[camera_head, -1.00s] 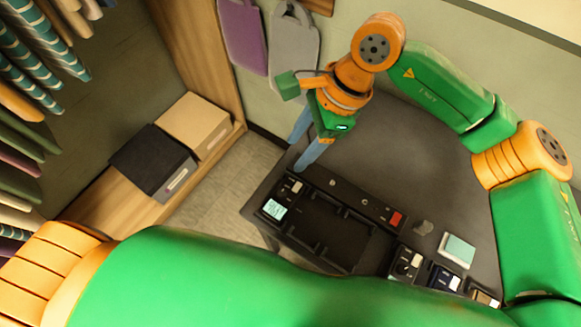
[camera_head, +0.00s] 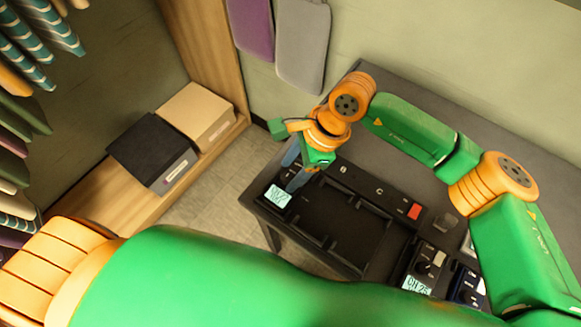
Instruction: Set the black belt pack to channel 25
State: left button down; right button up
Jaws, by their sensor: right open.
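The black belt pack (camera_head: 428,264) stands at the right end of the black rack (camera_head: 343,272). It has a knob and a pale lit display (camera_head: 417,285) that appears to read CH 25; its lower edge is partly hidden by my left arm. My right gripper (camera_head: 293,172) is open at the rack's far left corner, with blue fingers pointing down. Its fingers are above or at the panel behind a small lit screen (camera_head: 277,197), whose text I cannot read surely. Whether they touch the panel I cannot tell. My left gripper is out of view.
A blue pack (camera_head: 467,286) stands right of the black one. The rack's back strip has a red button (camera_head: 414,211) and letters. A black box (camera_head: 152,160) and a tan box (camera_head: 197,117) sit on a wooden shelf at left. The dark table is clear behind the rack.

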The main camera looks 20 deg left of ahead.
jog(key=shift+a+f, duration=0.15)
jog(key=shift+f, duration=0.25)
grip_shut()
jog(key=shift+m+b, duration=0.4)
jog(key=shift+m, duration=0.1)
jog(key=m+b, duration=0.1)
jog(key=m+t+b, duration=0.1)
jog(key=m+b, duration=0.1)
jog(key=shift+s+f+m+t+y+b, duration=0.2)
jog(key=shift+f+m+t+y+b, duration=0.1)
jog(key=shift+t, duration=0.1)
jog(key=shift+s+r+m+t+b, duration=0.15)
jog(key=shift+m+t+b, duration=0.15)
jog(key=shift+m+b, duration=0.55)
jog(key=shift+s+r+m+t+b, duration=0.1)
jog(key=shift+m+t+b, duration=0.2)
jog(key=shift+m+b, duration=0.55)
jog(key=shift+w, duration=0.1)
grip_release()
jog(key=shift+r, duration=0.1)
